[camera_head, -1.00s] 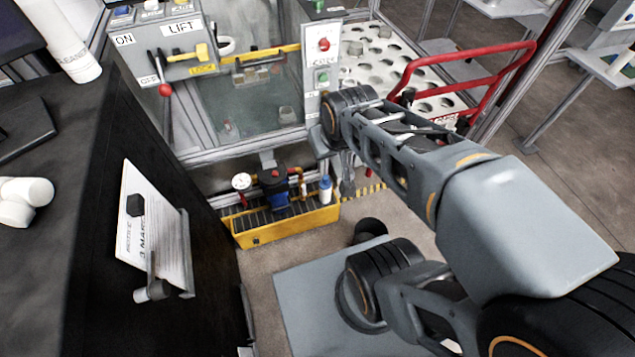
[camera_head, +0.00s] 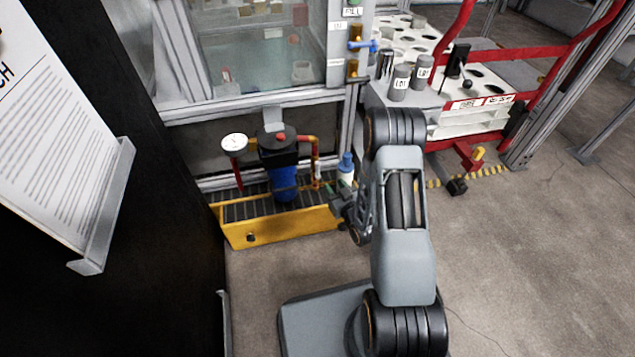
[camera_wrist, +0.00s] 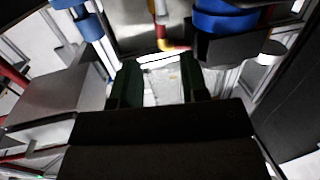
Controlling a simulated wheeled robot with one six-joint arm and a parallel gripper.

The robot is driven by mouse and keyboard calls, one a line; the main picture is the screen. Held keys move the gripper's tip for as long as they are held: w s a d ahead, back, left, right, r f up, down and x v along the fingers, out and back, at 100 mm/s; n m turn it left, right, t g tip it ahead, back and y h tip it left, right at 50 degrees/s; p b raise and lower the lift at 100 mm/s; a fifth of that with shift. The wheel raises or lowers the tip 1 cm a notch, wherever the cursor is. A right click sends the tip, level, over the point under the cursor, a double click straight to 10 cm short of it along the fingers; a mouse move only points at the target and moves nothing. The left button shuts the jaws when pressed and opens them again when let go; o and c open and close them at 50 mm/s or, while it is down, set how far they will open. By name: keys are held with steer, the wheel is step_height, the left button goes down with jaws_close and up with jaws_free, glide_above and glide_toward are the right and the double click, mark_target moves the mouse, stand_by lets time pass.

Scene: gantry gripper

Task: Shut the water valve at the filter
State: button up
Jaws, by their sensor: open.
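The filter (camera_head: 285,182) has a blue housing under a black head with a red top. It stands in a yellow-edged tray (camera_head: 275,232) below the glass enclosure. An orange-brown pipe (camera_head: 314,150) bends down on its right, with small fittings near its lower part. I cannot make out the valve handle there. My gripper (camera_head: 340,203) is low at the tray's right end, right of the filter. In the wrist view my gripper (camera_wrist: 160,85) is open with nothing visible between its fingers. The blue filter housing (camera_wrist: 225,20) and the pipe's elbow (camera_wrist: 172,46) show beyond the fingers.
A dial gauge (camera_head: 235,144) stands left of the filter. A blue-and-white bottle (camera_head: 346,166) is close to my gripper. A blue lever (camera_head: 363,44) sits on the post above. A red-railed cart (camera_head: 470,130) is at right, a black cabinet (camera_head: 150,170) at left.

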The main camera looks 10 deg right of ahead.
mark_target(319, 169)
steer(key=shift+t, duration=0.4)
steer(key=w+a+f+b, duration=0.1)
steer(key=w, duration=0.3)
steer(key=w+a+f+b, duration=0.1)
steer(key=w+b, duration=0.1)
steer(key=w, duration=0.2)
steer(key=w+b, duration=0.2)
steer(key=w, duration=0.2)
steer(key=shift+w+a+f, duration=0.15)
steer(key=shift+a+f, duration=0.25)
jaws_close()
